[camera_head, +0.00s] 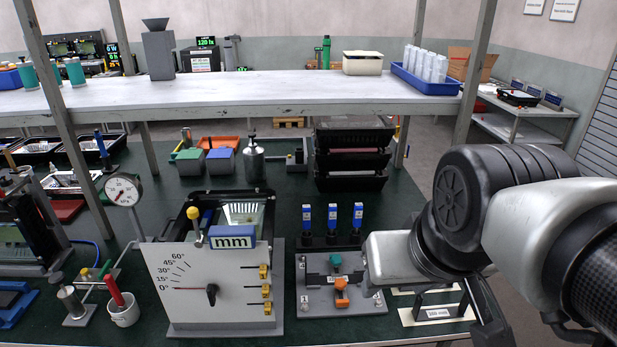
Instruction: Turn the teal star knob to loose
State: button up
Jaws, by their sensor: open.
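The teal star knob (335,261) sits near the back of a grey fixture plate (317,301) on the green bench, right of centre. An orange knob (341,284) is just in front of it on the same plate. The knob is small here and I cannot read any mark of its position. My arm comes in from the right. Its pale grey end link (391,258) is close to the right of the teal knob, apparently apart from it, and overlaps the plate's right edge. I cannot make out my gripper's fingers; the wrist hides what lies behind it.
Several blue-tagged uprights (332,217) stand behind the plate. A grey dial panel (227,311) with a pointer and a blue mm sign stands to the left. A black frame with a label (438,313) lies to the right. A white shelf (270,88) crosses behind the bench.

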aim_at(337, 261)
jog(key=i+z, duration=0.4)
jog(key=z, duration=0.65)
jog(key=j, duration=0.1)
